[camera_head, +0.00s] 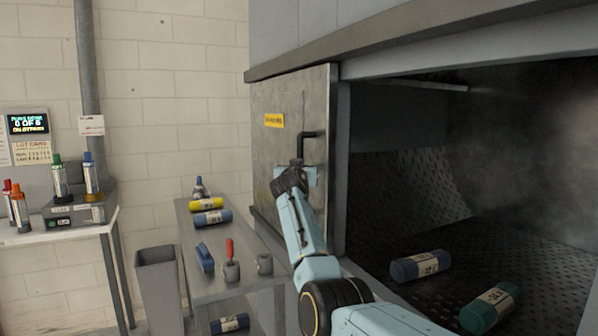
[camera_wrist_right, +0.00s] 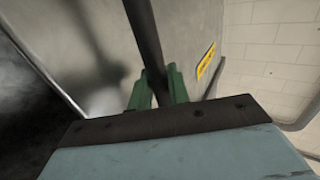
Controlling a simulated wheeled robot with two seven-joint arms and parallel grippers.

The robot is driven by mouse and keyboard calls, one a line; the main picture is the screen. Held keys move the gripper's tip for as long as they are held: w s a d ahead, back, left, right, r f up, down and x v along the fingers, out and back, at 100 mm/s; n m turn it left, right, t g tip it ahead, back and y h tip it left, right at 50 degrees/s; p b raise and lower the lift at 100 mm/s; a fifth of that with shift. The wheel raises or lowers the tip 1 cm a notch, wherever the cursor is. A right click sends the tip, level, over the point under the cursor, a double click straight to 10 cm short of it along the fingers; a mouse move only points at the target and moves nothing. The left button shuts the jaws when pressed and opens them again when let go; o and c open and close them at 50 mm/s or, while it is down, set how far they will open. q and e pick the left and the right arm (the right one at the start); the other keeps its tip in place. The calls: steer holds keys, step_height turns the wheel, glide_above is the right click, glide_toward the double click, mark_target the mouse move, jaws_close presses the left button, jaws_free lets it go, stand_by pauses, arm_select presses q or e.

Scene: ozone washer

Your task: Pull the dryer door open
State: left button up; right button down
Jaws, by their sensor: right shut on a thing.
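The dryer door (camera_head: 282,100) is a grey metal panel with a yellow label, left of the dark dryer opening. It stands at an angle to the opening, and the dark interior shows to its right. A black bar handle (camera_head: 308,135) is on the door. My right gripper (camera_head: 297,166) is at the lower part of the handle. In the right wrist view, the green fingers of my right gripper (camera_wrist_right: 158,88) are on both sides of the dark handle bar (camera_wrist_right: 146,40), shut on it. My left gripper is not in view.
Inside the dryer (camera_head: 450,230) lie a blue roll (camera_head: 420,265) and a green roll (camera_head: 491,307). A grey side table (camera_head: 182,215) with rolls and small tools stands left of the door. A grey bin (camera_head: 158,285) and another table with bottles are further left.

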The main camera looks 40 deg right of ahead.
steer(key=c, duration=1.4)
jaws_free()
steer(key=shift+s+a, duration=0.1)
steer(key=v, duration=1.3)
steer(key=shift+s+b, duration=0.1)
steer(key=shift+b, duration=0.2)
